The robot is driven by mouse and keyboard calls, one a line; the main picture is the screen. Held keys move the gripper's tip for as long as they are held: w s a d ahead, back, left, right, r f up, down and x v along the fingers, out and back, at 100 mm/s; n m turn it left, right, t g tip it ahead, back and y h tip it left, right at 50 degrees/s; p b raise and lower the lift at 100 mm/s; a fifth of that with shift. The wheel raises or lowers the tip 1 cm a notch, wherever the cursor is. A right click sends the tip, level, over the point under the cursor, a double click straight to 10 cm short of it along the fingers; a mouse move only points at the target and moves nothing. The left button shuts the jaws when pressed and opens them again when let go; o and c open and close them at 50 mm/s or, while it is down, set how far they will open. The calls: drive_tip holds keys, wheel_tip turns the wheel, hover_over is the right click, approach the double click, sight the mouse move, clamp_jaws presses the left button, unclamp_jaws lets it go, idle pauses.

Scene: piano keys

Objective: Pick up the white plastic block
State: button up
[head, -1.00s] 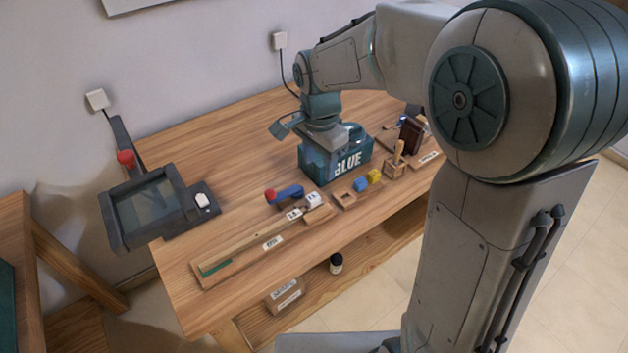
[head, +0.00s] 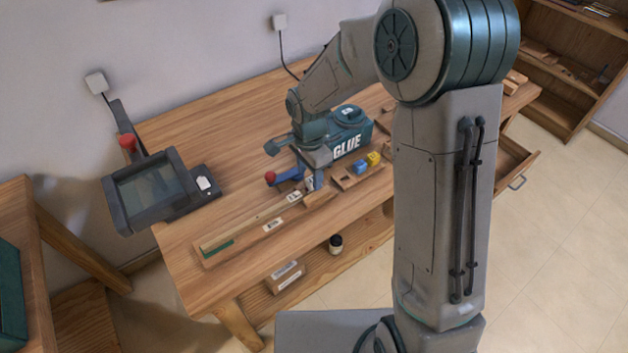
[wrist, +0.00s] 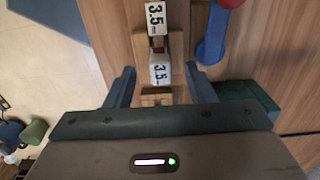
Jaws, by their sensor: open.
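The white plastic block (wrist: 160,69), marked 3.5, sits on a wooden piece in the wrist view, between the tips of my gripper (wrist: 160,72). My gripper is open, with one finger on each side of the block and a gap to each; I cannot tell how far above it the tips are. In the head view my gripper (head: 312,178) points down over the wooden rail, and the block is mostly hidden behind it. A flat white label (wrist: 155,19), also marked 3.5, lies just beyond the block.
A blue lever with a red ball (wrist: 212,45) lies close to the right finger. A teal GLUE box (head: 347,146) stands just behind my gripper. Blue (head: 359,167) and yellow (head: 374,158) blocks sit to the right.

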sight(310, 180)
drive_tip(key=shift+w+f, duration=0.1)
drive_tip(key=shift+f, duration=1.6)
drive_tip(key=c, duration=1)
drive_tip(key=shift+c, duration=0.2)
drive_tip(key=shift+r, duration=0.15)
